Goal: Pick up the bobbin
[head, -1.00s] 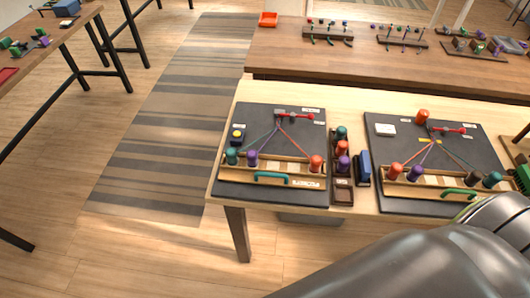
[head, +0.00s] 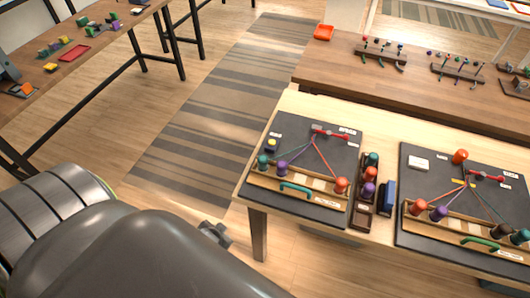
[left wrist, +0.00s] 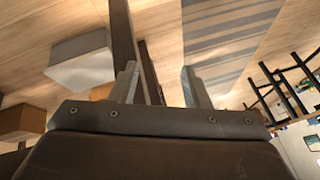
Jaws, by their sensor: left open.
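Several bobbins stand on the table. The left braiding board (head: 330,150) holds a teal bobbin (head: 263,161), a purple bobbin (head: 282,167) and a red-orange bobbin (head: 341,186) in its wooden rail. A narrow rack (head: 362,215) beside it holds teal, red and purple bobbins. The right board (head: 415,240) has several bobbins in its rail and a red-orange bobbin (head: 460,156) near its back edge. My left gripper (head: 216,236) is left of the table's front corner, apart from every bobbin. In the left wrist view its jaws (left wrist: 160,82) are open and empty. My right gripper is out of view.
A blue block (head: 388,197) stands between the rack and the right board. Another table with small items is at the upper left. Open floor and a striped rug (head: 200,125) lie between.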

